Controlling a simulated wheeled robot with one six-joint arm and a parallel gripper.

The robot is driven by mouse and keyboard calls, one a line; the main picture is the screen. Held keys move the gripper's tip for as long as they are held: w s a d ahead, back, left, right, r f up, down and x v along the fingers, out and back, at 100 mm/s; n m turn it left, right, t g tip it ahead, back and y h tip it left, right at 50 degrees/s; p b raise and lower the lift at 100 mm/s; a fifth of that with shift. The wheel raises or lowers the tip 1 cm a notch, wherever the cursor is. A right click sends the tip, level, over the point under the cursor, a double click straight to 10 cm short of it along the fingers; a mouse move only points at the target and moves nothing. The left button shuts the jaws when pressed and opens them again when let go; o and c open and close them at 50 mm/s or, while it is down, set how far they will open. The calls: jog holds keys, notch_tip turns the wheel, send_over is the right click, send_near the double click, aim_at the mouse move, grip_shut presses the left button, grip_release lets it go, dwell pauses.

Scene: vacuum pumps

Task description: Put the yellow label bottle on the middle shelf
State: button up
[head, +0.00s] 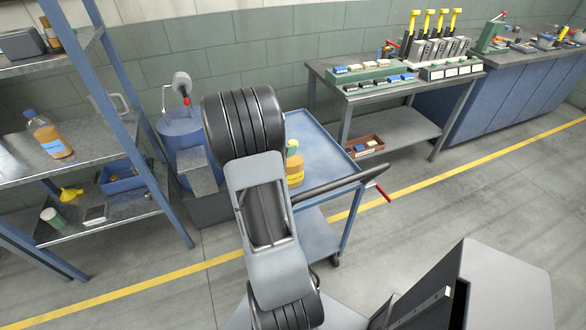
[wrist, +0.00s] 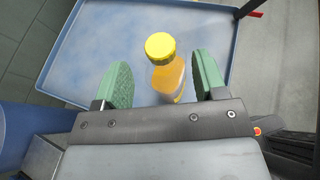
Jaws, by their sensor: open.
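A bottle with a yellow cap and amber body (wrist: 166,80) stands on the blue cart. It also shows in the head view (head: 295,173), partly hidden by my arm. Its label is mostly out of sight. My gripper (wrist: 161,82) is open, with one green finger on each side of the bottle and visible gaps between. In the head view my arm hides most of the gripper.
The blue cart (head: 325,150) has a raised rim and a dark handle on the right. The lower shelf holds a blue bin (head: 122,180) and a yellow funnel (head: 70,193). A blue rack post (head: 140,125) stands at the shelf's front. A workbench (head: 385,90) is behind the cart.

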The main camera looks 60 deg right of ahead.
aim_at(291, 143)
jog(key=shift+p+x, duration=0.45)
jog(key=shift+x, duration=2.05)
jog(key=shift+c, duration=0.5)
grip_shut()
